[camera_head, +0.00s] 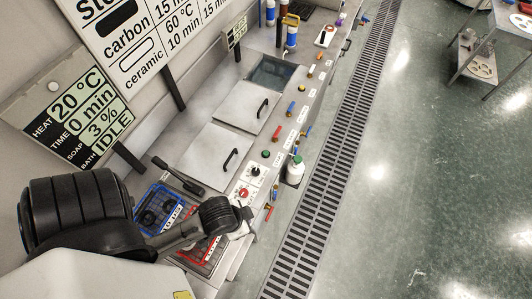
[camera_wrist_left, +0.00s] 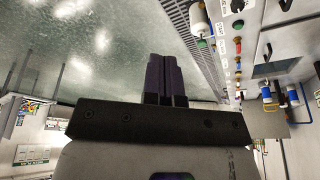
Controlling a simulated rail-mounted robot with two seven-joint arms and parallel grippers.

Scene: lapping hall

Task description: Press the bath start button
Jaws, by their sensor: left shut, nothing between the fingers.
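A control strip runs along the front of the bench. On it, a round green button (camera_head: 266,153) sits just beyond a black dial (camera_head: 255,171), with a red button (camera_head: 243,192) nearer to me. The wrist view also shows the green button (camera_wrist_left: 238,24) and dial (camera_wrist_left: 237,5) at upper right. My right gripper is not in view.
A display (camera_head: 78,112) reads 20 °C, 0 min, 3 %, BATH IDLE. A white bottle (camera_head: 295,170) stands at the bench front. Blue (camera_head: 160,208) and red (camera_head: 207,252) baskets lie near my arm. Lidded tanks (camera_head: 213,157) are behind the controls.

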